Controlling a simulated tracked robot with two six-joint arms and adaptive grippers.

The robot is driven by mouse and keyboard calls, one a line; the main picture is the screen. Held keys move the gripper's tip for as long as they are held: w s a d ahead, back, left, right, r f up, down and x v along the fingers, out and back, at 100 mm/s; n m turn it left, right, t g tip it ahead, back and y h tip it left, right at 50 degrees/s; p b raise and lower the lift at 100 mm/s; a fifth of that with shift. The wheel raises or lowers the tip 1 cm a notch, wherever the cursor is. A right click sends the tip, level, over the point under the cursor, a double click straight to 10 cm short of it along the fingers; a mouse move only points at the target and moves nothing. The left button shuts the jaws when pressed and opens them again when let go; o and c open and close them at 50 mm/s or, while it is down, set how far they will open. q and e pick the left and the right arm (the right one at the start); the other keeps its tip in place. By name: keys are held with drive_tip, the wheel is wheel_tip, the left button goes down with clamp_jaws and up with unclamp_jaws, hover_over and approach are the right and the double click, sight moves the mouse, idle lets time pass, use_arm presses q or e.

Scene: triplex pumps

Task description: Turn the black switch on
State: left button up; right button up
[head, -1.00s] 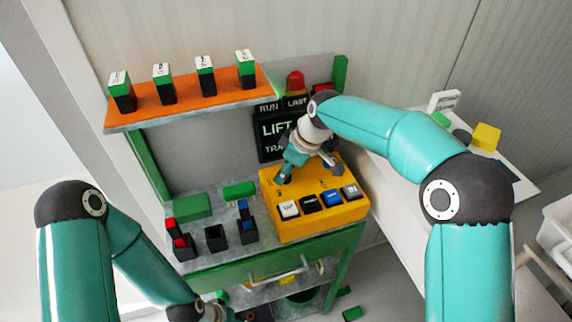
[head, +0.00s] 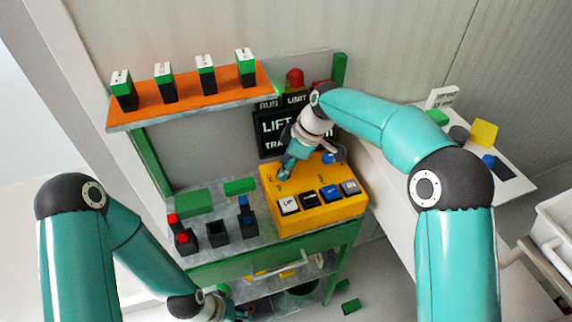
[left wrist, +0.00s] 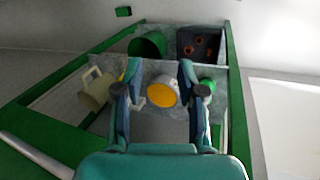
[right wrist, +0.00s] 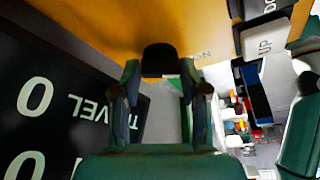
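The yellow control box (head: 318,218) sits on the bench, with a row of square buttons along its front. A black switch knob (right wrist: 158,58) shows on the yellow face in the right wrist view. My right gripper (right wrist: 158,80) is open there, its fingers apart on either side of the knob; I cannot tell if they touch it. In the head view my right gripper (head: 284,174) is over the back left of the box and hides the knob. My left gripper (left wrist: 155,70) is open over the lower shelf, with a yellow-faced round object (left wrist: 162,91) beyond its fingers.
A black LIFT display (head: 270,145) stands behind the box. A blue knob (head: 327,157) is at the box's back right. Black holders with red (head: 182,237) and blue (head: 244,203) parts stand left. An orange shelf (head: 190,98) hangs above. A white table is at right.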

sight(298, 176)
drive_tip(key=o, duration=0.4)
drive_tip(key=shift+c, duration=0.2)
drive_tip(key=v, duration=0.8)
drive_tip(key=shift+d+f, duration=0.1)
idle(0.3)
